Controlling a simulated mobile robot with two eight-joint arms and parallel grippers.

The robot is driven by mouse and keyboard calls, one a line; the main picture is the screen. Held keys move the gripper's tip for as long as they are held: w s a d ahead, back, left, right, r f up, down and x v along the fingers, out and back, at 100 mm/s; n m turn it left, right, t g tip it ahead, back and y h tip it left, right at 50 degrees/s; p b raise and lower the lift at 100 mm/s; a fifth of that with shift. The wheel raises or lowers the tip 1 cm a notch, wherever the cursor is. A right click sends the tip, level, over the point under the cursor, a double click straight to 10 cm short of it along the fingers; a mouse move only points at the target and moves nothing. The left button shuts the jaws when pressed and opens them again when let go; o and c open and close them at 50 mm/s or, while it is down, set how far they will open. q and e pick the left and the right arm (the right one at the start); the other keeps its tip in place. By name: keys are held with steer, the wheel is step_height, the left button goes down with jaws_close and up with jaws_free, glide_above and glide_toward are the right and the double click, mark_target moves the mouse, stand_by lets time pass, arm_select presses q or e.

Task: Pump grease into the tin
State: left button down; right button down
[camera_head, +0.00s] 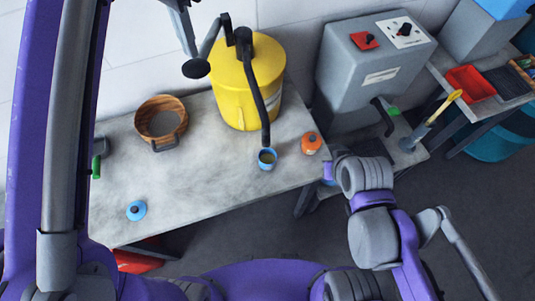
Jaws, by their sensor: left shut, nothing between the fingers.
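A yellow grease drum (236,95) stands at the back of the grey bench, with a black pump head on top. Its black lever (209,42) slopes down left to a round knob (196,68). A black spout (256,92) runs down the drum's front, its end over or at the small open blue tin (267,158). My left gripper (189,46) is shut and empty, just left of the lever; contact is unclear. My right gripper's fingers (334,163) are partly hidden by its wrist, near the bench's right end.
An orange jar (311,142) stands right of the tin. A wooden tub (161,119) and a blue lid (136,210) are on the bench (205,185). A grey machine (370,75) stands right, beside a shelf with a red tray (470,83). The bench's middle is clear.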

mark_target(194, 63)
stand_by(0.5)
